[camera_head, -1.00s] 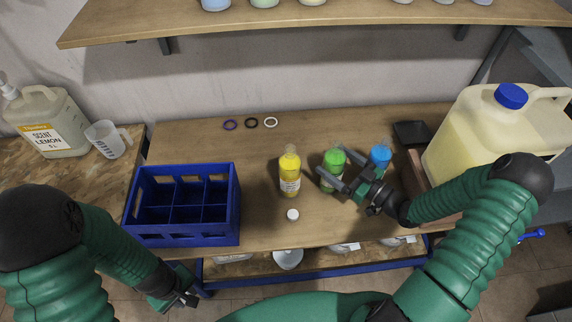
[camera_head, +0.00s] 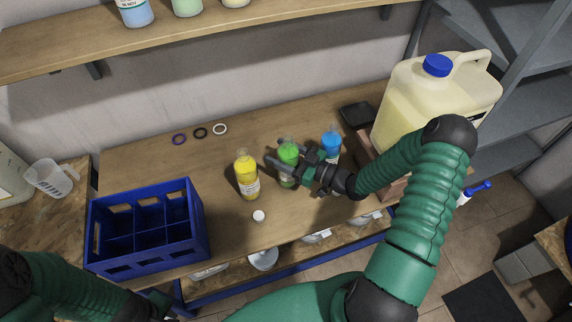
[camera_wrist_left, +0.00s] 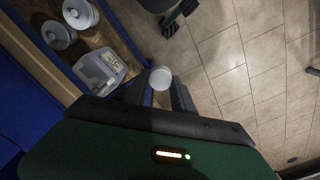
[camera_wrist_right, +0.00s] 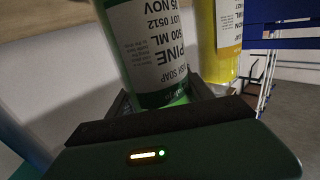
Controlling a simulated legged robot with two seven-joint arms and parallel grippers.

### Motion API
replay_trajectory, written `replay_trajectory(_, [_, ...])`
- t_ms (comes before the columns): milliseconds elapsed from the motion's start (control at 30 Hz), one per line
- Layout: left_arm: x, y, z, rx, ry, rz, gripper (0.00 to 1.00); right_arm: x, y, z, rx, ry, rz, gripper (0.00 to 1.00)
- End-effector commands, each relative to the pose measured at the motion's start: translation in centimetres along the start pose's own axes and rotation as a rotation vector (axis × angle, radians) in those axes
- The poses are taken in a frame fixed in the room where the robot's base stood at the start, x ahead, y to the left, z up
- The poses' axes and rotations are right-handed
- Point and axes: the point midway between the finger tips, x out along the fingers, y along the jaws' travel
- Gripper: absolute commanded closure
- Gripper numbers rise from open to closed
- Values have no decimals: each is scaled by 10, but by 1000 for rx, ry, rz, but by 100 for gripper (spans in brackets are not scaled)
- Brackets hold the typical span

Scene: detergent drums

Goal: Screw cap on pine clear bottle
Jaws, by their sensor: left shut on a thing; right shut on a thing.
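The pine bottle (camera_head: 288,153) is clear with green liquid and stands upright between the yellow and blue bottles. Its label reading PINE fills the upper part of the right wrist view (camera_wrist_right: 155,45). My right gripper (camera_head: 289,167) is shut around its body and hides part of it. My left gripper (camera_head: 163,303) is low at the bottom edge of the head view, in front of the table. In the left wrist view a small round white cap (camera_wrist_left: 160,78) sits at its fingertips, held. Another white cap (camera_head: 259,216) lies on the table in front of the yellow bottle.
A yellow bottle (camera_head: 246,176) stands left of the pine bottle, a blue bottle (camera_head: 331,141) right. A blue divided crate (camera_head: 147,266) is at the left. A large blue-capped canister (camera_head: 400,110) is at the right. Several rings (camera_head: 200,133) lie at the back.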

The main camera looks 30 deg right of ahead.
Motion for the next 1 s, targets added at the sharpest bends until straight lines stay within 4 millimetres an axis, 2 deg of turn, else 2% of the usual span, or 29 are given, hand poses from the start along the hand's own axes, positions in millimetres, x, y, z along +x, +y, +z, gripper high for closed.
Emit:
replay_trajectory(33, [0,0,0,0,0,0,100,0,0,0,0,0,0,78])
replay_trajectory(200, [0,0,0,0,0,0,100,0,0,0,1,0,0,100])
replay_trajectory(633, [0,0,0,0,0,0,100,0,0,-5,-1,3,-1,100])
replay_trajectory(767, [0,0,0,0,0,0,100,0,0,-16,-3,3,-1,100])
replay_trajectory(933, [0,0,0,0,0,0,100,0,0,-38,-6,3,-2,100])
replay_trajectory(1000, [1,0,0,0,0,0,100,-9,-8,-37,0,1,-1,100])
